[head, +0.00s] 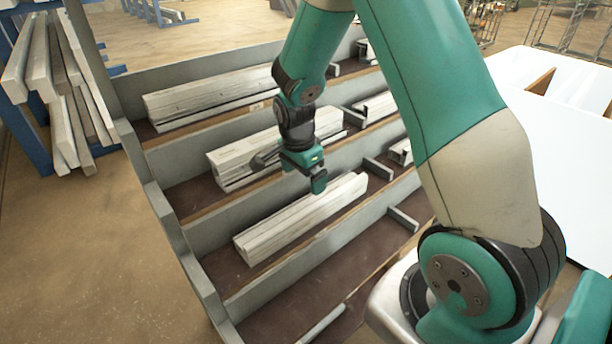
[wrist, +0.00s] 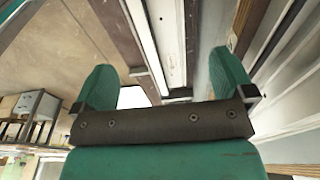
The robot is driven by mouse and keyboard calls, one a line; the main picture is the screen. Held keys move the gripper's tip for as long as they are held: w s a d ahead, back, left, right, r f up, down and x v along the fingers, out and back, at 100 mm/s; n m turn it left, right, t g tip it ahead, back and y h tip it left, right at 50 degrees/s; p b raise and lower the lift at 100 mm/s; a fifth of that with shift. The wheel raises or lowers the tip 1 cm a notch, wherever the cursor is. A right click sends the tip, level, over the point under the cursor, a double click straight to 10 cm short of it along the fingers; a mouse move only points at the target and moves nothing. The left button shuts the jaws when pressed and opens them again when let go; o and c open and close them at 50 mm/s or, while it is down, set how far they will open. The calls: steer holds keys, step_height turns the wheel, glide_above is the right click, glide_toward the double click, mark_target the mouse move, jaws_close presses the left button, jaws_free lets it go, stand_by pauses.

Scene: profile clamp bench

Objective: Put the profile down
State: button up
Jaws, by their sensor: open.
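A pale, long profile (head: 300,218) lies lengthwise on the dark floor of a bay in the grey rack, near the front. My gripper (head: 308,174) is just above and behind its far half, its jaws apart. In the wrist view my gripper (wrist: 166,78) shows two green fingers spread wide with nothing held between them. A pale profile (wrist: 168,38) shows beyond the gap between the fingers, apart from them. I cannot tell for certain which profile of the rack that is.
The grey rack (head: 168,225) has several bays split by upright dividers. More pale profiles (head: 235,160) lie in the bay behind, and others (head: 210,100) further back. The front bay (head: 285,300) has bare floor. A white table (head: 550,130) stands at the right.

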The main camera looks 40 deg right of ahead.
steer(key=s+a+r+n+t+y+p, duration=0.1)
steer(key=s+a+r+n+y, duration=0.1)
steer(key=s+a+r+n, duration=0.35)
steer(key=s+a+r+n+y, duration=0.1)
steer(key=s+a+r+n, duration=0.1)
steer(key=a+r+n, duration=0.55)
steer(key=s+a+r+n+y, duration=0.1)
steer(key=s+a+r+n, duration=0.3)
steer(key=s+n, duration=0.2)
steer(key=s+a+r+n+g+y, duration=0.1)
steer(key=s+a+r+n, duration=0.3)
steer(key=s, duration=0.4)
steer(key=shift+s+a+r+n+y, duration=0.2)
steer(key=shift+s+n+y, duration=0.15)
steer(key=shift+n, duration=0.55)
